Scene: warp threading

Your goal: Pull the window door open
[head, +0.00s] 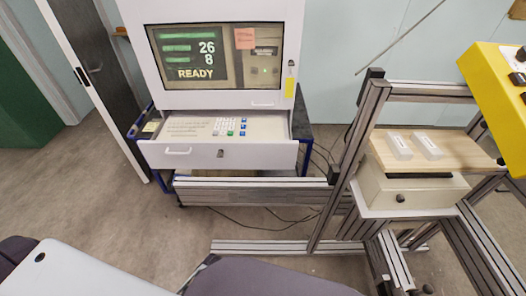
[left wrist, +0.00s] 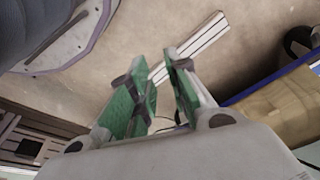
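The window door (head: 149,62) is the framed pane on the front of the white cabinet. It looks shut, and a screen reading READY shows through the glass. A small pale handle (head: 263,104) is at its lower right edge. My left gripper (left wrist: 155,60) shows only in the left wrist view. Its green-padded fingers are apart, with floor between them and nothing held. The window door is not visible in that view. My right gripper is in neither view.
Below the window, a keyboard drawer (head: 250,156) with a white handle is pulled out. At the right stands an aluminium frame (head: 352,140) with a wooden board (head: 448,148) and a yellow box (head: 492,85). Open floor lies at the front left. Cables trail under the cabinet.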

